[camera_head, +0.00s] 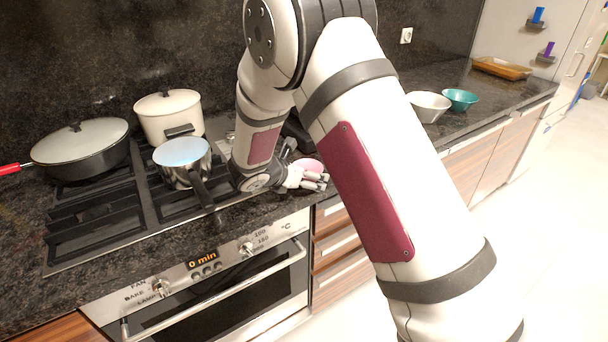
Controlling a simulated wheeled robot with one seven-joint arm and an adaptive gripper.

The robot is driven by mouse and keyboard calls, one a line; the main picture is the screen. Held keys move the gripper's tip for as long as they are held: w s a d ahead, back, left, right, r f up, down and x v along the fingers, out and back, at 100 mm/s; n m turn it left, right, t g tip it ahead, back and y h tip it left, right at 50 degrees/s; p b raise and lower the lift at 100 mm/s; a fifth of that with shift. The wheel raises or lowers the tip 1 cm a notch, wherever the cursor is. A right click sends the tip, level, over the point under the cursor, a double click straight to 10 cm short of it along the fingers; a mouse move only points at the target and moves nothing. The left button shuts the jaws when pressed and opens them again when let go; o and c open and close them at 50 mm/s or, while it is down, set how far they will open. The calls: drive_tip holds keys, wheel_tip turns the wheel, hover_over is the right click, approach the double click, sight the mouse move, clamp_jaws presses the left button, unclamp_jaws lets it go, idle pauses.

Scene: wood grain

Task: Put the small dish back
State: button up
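A small pink dish (309,165) is on or just above the dark counter, right of the stove. My gripper (318,181) is low over the counter at the dish's near side, with its fingers pointing right. The fingers overlap the dish's lower edge in the picture. I cannot tell whether they touch or grip it. My arm hides part of the counter around it.
A white bowl (428,107) and a teal bowl (461,100) stand farther right on the counter, with a wooden tray (502,68) beyond. A saucepan (182,165), a white pot (169,116) and a lidded pan (82,150) stand on the stove to the left.

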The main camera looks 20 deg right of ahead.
drive_tip(key=shift+r, duration=0.15)
drive_tip(key=shift+s+a+r, duration=0.1)
drive_tip(key=shift+a+r, duration=0.1)
drive_tip(key=v, duration=1.1)
drive_tip(key=s+d+r+m+g+y, duration=0.1)
drive_tip(key=s+d+r+m+g, duration=0.1)
drive_tip(key=s+d+r+m, duration=0.6)
drive_tip(key=s+d+r+m+g+y, duration=0.15)
drive_tip(key=s+d+r+m, duration=0.35)
drive_tip(key=s, duration=0.5)
drive_tip(key=s+a+m+y, duration=0.2)
drive_tip(key=s+m+y, duration=0.1)
drive_tip(key=s+m, duration=0.3)
drive_tip(key=s+a+r+m+y, duration=0.1)
drive_tip(key=s+a+m+y, duration=0.1)
drive_tip(key=s+m, duration=0.5)
drive_tip(key=s+y, duration=0.1)
drive_tip(key=s, duration=0.3)
